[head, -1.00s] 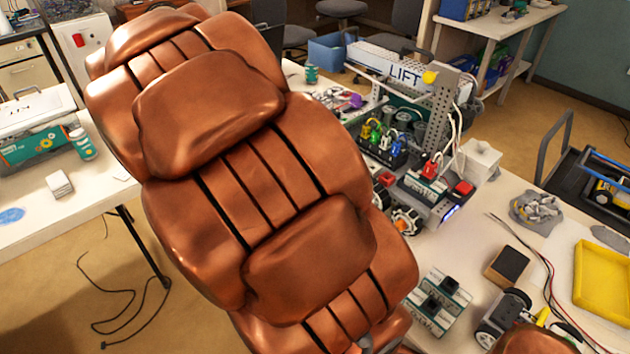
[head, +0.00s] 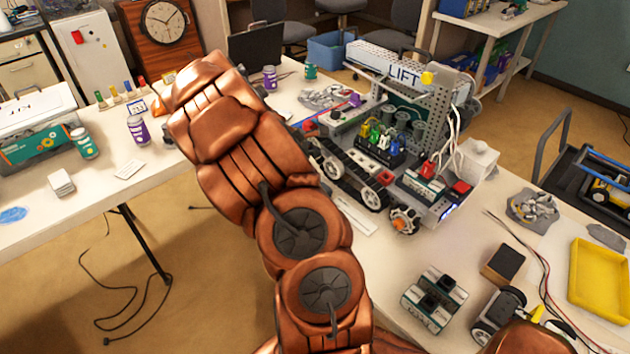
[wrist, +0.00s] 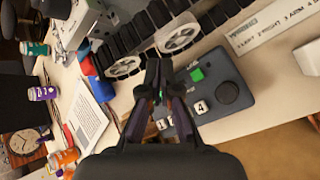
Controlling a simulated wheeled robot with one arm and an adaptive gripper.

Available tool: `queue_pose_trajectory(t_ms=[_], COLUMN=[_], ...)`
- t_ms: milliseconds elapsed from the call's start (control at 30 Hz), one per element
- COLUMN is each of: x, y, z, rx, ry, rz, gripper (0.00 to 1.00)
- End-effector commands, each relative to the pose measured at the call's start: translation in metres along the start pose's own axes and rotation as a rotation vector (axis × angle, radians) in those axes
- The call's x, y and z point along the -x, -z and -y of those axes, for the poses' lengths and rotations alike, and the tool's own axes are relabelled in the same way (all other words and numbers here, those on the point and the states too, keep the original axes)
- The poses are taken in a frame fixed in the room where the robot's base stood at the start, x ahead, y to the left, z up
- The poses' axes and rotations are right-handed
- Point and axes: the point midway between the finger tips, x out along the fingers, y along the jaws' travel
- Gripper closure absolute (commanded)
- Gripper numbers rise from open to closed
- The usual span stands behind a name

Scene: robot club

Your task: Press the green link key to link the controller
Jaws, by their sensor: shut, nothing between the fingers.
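The dark grey controller (wrist: 232,118) lies on the table in the wrist view. It has a green key (wrist: 197,74), a round black knob (wrist: 228,92) and white numbered keys, one marked 4 (wrist: 200,107). My gripper (wrist: 156,72) is shut and empty, pointing toward the controller's left part. The fingertips appear left of the green key, apart from it in the picture; their height above the controller is hard to tell. A small green spot shows between the fingers, and I cannot tell what it is. In the head view my copper arm hides the gripper and the controller.
A tracked robot with a lift tower (head: 440,110) stands close to my arm; its wheels (wrist: 180,38) border the controller in the wrist view. A printed sheet (wrist: 88,115) and several jars lie left there. A yellow tray (head: 600,283) sits at the right.

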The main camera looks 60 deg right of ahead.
Motion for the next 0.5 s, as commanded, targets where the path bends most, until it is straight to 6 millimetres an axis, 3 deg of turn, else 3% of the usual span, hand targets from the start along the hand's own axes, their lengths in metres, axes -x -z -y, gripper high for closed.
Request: queue_pose_trajectory(t_ms=[500], x=[-0.0054], y=[0.0038], z=[0.0049], rx=[-0.001], ry=[0.002], rz=[0.001], gripper=[1.0])
